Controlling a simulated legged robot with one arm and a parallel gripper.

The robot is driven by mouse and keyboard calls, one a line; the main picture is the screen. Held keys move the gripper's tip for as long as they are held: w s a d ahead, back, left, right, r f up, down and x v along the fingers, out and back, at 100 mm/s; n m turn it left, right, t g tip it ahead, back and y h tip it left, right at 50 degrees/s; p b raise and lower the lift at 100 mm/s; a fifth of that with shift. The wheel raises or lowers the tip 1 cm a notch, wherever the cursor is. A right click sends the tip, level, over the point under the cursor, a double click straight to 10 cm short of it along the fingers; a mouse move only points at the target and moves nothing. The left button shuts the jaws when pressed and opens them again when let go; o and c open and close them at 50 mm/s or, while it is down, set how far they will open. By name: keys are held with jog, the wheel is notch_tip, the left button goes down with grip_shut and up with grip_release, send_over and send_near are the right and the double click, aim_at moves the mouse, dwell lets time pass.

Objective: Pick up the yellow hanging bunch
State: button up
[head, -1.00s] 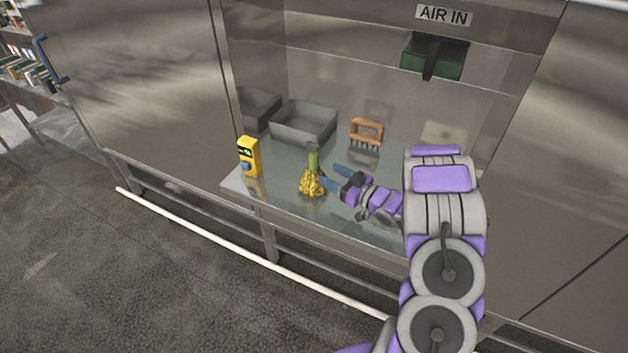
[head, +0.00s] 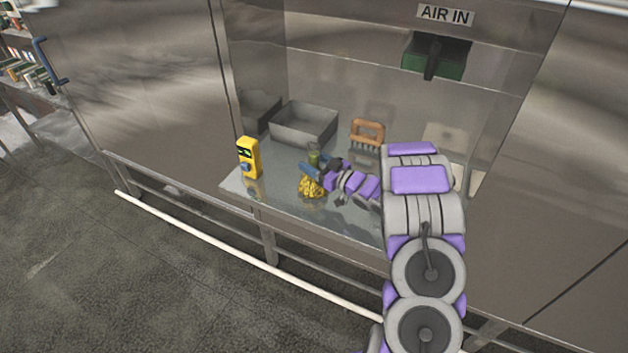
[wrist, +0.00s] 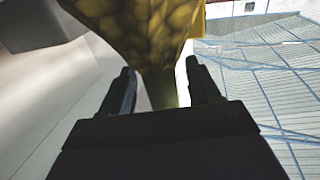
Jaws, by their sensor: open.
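The yellow bunch (head: 311,188) stands on the metal shelf near its front edge, with its green stem (head: 313,156) pointing up. My gripper (head: 314,168) is at the bunch, at the height where the yellow part meets the stem, and hides part of it. In the wrist view the yellow bunch (wrist: 145,30) fills the top and its green stem (wrist: 160,88) runs down between the two dark fingers of my gripper (wrist: 158,75). The fingers are apart, one on each side of the stem. The wrist view does not show clear contact.
A yellow device (head: 249,158) stands left of the bunch. A grey metal bin (head: 303,126) and a brown brush (head: 367,133) stand behind on the shelf (head: 262,203). Free shelf lies between device and bunch.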

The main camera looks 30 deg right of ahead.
grip_shut()
dwell(0.4)
